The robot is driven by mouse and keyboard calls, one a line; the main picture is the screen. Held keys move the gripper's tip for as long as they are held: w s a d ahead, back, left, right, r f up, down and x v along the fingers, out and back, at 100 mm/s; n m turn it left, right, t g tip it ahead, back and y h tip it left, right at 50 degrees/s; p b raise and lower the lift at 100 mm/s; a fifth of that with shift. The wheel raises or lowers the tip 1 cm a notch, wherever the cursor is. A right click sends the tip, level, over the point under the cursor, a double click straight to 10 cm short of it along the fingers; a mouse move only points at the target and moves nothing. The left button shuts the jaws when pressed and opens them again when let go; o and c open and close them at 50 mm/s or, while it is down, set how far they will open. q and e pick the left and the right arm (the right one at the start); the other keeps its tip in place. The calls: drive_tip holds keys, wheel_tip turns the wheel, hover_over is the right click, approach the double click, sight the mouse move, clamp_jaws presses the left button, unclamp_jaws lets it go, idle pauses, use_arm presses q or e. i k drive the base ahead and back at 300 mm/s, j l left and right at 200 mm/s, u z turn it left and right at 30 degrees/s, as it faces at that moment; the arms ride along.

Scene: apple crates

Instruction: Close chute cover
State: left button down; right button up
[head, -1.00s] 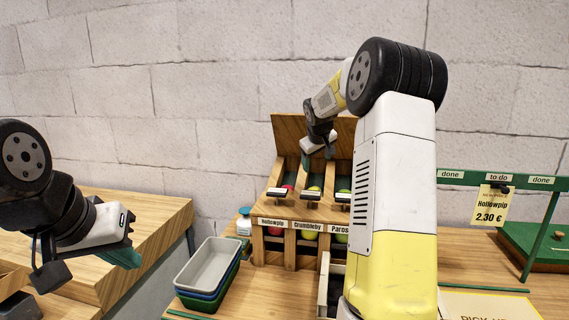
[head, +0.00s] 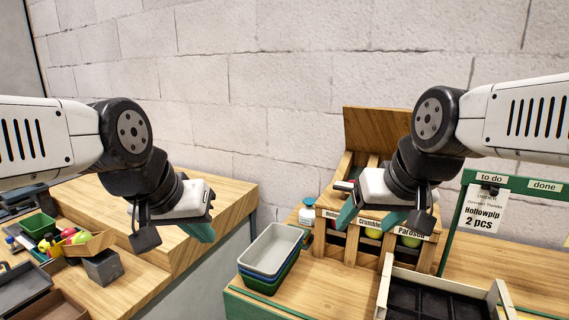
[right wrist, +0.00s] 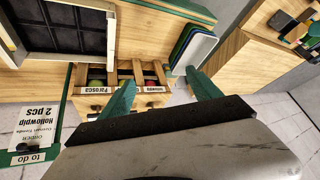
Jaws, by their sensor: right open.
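The chute dispenser (head: 340,242) is a wooden rack with name labels and fruit showing in its lower openings. Its cover appears to be the wooden panel (head: 375,128) standing raised at the rack's top back. My right gripper (head: 384,219) is open and empty, in front of the rack and hiding part of its chutes. In the right wrist view its two green fingers (right wrist: 161,92) are spread, with the rack's labelled front beyond them. My left gripper (head: 200,232) is at the left, away from the rack; its finger gap is not clear.
Stacked trays (head: 270,250), grey on top, stand left of the rack. A dark, divided crate (head: 388,290) stands at the front right. A green frame (head: 455,215) carries a Hollowpip order card (head: 485,212). The left bench (head: 165,255) holds bins and fruit.

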sight(379, 130)
drive_tip(key=z, duration=0.8)
